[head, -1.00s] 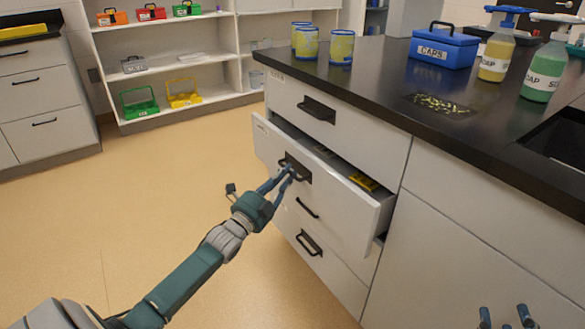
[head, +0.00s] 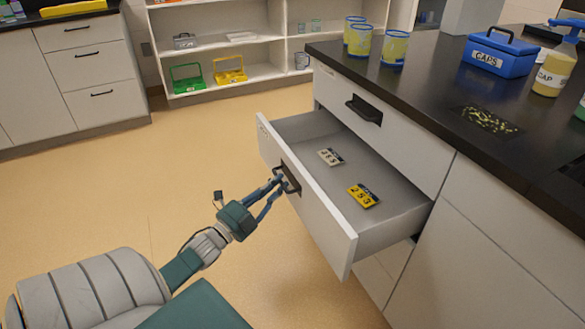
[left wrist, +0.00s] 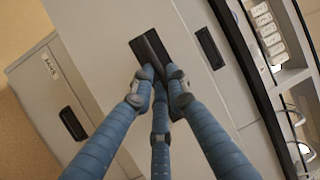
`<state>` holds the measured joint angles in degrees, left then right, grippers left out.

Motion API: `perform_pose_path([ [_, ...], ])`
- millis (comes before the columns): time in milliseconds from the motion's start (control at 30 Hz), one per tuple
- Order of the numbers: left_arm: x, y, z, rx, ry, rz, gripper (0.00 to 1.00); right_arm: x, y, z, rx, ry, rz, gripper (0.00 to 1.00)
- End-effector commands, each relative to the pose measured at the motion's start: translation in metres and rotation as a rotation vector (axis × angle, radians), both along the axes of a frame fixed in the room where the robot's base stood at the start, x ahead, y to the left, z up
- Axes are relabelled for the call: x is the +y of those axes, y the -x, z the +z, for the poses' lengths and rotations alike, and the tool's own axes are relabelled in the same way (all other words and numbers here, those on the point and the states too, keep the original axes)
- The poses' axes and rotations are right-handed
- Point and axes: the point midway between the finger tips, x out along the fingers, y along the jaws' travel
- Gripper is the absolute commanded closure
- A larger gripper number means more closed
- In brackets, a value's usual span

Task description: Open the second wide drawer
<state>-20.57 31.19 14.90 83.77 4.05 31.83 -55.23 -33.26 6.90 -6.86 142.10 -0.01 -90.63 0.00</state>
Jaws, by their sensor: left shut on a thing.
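The second wide drawer (head: 318,218) is pulled well out of the cabinet below the top drawer (head: 385,135). Inside it lie a white tag (head: 330,156) and a yellow tag (head: 363,195). Its black handle (head: 291,178) is held by my left gripper (head: 279,184), whose blue fingers are shut on it. In the left wrist view the fingers close around the dark handle (left wrist: 152,50) on the drawer front (left wrist: 100,35). My right gripper is not in view.
The black countertop (head: 440,85) carries several yellow cups (head: 394,48), a blue caps box (head: 490,52) and a soap bottle (head: 556,70). Shelves (head: 270,70) and another cabinet (head: 70,80) stand behind. The tan floor (head: 180,150) left of the drawer is clear.

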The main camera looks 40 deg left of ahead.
Motion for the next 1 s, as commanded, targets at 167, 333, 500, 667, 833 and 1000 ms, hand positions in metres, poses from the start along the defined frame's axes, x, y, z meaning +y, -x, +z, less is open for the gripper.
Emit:
perform_pose_path([
  [167,0.017,0.044,0.0,0.009,-0.002,0.002,1.0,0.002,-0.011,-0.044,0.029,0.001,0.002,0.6],
  [333,0.032,0.079,-0.001,0.007,-0.002,0.002,1.0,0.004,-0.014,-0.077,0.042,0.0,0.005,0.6],
  [500,0.042,0.103,-0.001,0.006,-0.002,0.001,1.0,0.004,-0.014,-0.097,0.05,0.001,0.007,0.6],
  [667,0.048,0.117,-0.002,0.006,-0.001,0.001,1.0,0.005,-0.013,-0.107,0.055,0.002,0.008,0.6],
  [833,0.05,0.123,-0.002,0.003,0.0,0.0,1.0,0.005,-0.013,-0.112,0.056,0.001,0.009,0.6],
  [1000,0.05,0.124,-0.002,0.003,0.0,0.0,1.0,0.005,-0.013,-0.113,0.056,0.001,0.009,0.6],
])
